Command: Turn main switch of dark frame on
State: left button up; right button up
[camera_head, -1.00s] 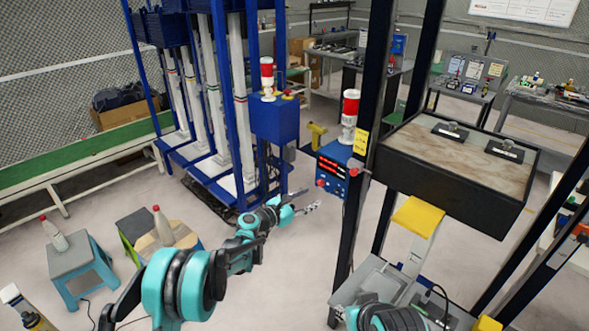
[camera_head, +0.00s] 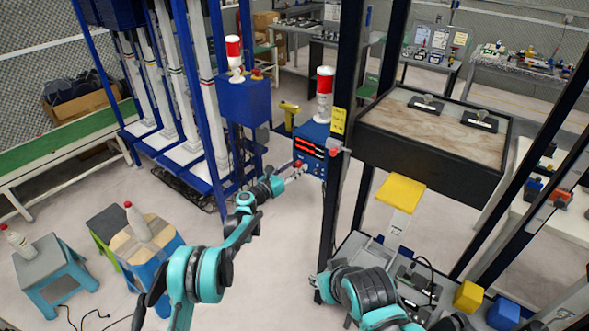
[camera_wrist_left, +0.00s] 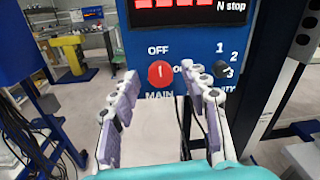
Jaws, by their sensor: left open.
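The blue control box (camera_head: 312,150) is fixed to the dark frame (camera_head: 345,130). Its red main switch (camera_wrist_left: 160,73) sits between "OFF" above and "MAIN" below; its white mark stands roughly upright. An "O" to its right starts a label partly covered by my right-hand finger. My left gripper (camera_head: 292,174) is just in front of the box's lower part. In the left wrist view its two fingers are spread either side of the red switch, with nothing between them. Contact with it cannot be told. My right arm (camera_head: 365,290) shows at the bottom; its gripper is not visible.
A red-white lamp (camera_head: 324,95) stands above the box. A blue frame (camera_head: 212,110) stands left; a yellow post (camera_head: 289,115) is behind.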

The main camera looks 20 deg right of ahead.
pick_arm(q)
grip_shut()
jog(key=shift+m, duration=0.4)
jog(key=m+b, duration=0.1)
jog(key=m, duration=0.1)
jog(key=shift+m+b, duration=0.4)
jog(key=m+b, duration=0.1)
jog(key=m, duration=0.3)
jog(key=m+y+b, duration=0.1)
jog(key=m, duration=0.4)
jog(key=shift+s+d+m+b, duration=0.1)
jog(key=shift+m+b, duration=0.2)
jog(key=m, duration=0.4)
jog(key=shift+r+b, duration=0.1)
jog(key=shift+b, duration=0.2)
